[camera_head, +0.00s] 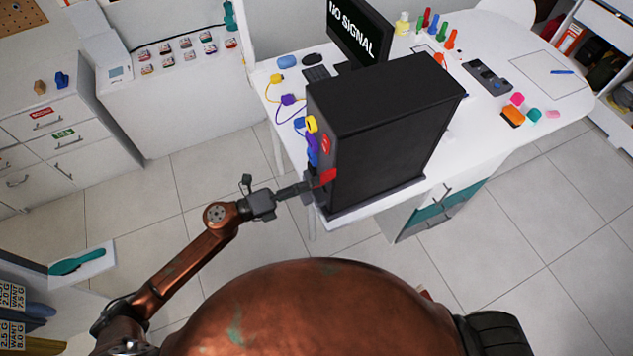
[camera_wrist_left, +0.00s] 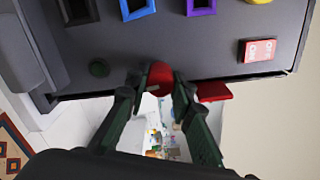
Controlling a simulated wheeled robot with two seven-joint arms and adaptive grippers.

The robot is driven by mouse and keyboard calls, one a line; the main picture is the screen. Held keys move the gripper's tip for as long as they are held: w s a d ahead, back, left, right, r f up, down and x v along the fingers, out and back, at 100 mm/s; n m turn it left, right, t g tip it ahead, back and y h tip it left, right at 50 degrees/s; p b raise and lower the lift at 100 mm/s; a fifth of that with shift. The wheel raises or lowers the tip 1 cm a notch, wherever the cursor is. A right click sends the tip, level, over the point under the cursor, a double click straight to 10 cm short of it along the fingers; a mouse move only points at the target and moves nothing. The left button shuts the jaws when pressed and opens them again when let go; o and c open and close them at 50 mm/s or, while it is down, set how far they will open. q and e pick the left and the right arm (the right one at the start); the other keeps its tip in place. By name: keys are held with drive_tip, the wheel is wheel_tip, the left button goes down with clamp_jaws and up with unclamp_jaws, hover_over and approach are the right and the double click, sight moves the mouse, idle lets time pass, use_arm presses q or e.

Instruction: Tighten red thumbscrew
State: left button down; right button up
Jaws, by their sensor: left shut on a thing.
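A tall black computer case (camera_head: 390,125) stands on the white desk. In the left wrist view, the red thumbscrew (camera_wrist_left: 160,76) is at the edge of the dark panel (camera_wrist_left: 125,45). My left gripper (camera_wrist_left: 158,88) has its two fingertips on either side of the thumbscrew and is shut on it. In the head view, my left gripper (camera_head: 306,186) reaches the lower left edge of the case, where a red part (camera_head: 325,177) shows. The thumbscrew's shaft is hidden. My right gripper is not in view.
A flat red piece (camera_wrist_left: 213,91) sits right beside the fingers. A monitor (camera_head: 358,30) stands behind the case.

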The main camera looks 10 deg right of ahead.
use_arm(q)
drive_tip(key=shift+m, duration=0.4)
drive_tip(key=c, duration=1.6)
unclamp_jaws()
drive_tip(key=shift+c, duration=0.4)
